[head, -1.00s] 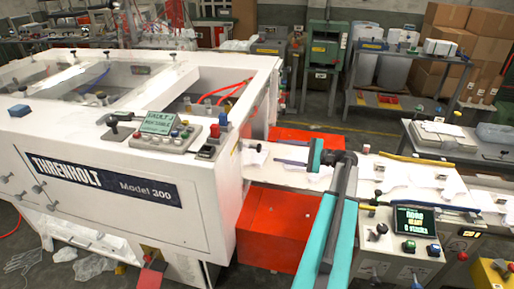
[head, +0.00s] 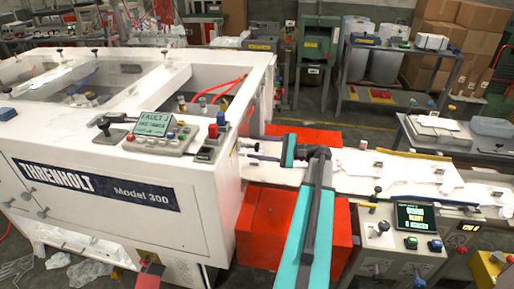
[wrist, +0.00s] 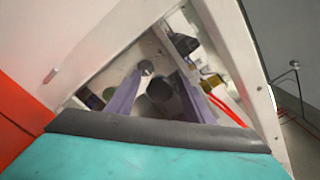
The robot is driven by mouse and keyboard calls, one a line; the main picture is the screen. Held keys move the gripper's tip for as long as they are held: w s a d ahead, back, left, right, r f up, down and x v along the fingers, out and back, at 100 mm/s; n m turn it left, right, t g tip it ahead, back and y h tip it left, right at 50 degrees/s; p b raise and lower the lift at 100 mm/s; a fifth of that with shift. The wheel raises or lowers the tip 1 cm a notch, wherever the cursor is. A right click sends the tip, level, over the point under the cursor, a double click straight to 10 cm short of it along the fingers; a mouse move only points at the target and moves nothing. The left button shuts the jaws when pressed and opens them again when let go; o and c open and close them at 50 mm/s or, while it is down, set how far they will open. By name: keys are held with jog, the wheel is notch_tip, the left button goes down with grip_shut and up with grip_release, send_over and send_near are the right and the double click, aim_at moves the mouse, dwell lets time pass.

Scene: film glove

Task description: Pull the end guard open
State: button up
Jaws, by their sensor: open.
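The white machine marked THRENHOLT Model 300 (head: 95,185) fills the left of the head view. Its right end face (head: 222,190) stands beside my gripper (head: 256,148). I cannot tell for sure which panel there is the end guard. My gripper is open, its two purple-grey fingers pointing left toward the end face. In the wrist view the fingers of my gripper (wrist: 160,76) straddle a round dark part (wrist: 159,91), with a white frame (wrist: 232,50) around it. Nothing is visibly held. I cannot tell whether the fingers touch anything.
Red boxes (head: 275,228) stand at the machine's end, below my arm. A white conveyor bed (head: 400,172) with film runs to the right. A control panel with a small screen (head: 418,218) stands at front right. Grey floor shows behind.

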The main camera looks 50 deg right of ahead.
jog(key=shift+d, duration=0.1)
grip_shut()
jog(key=shift+a, duration=0.2)
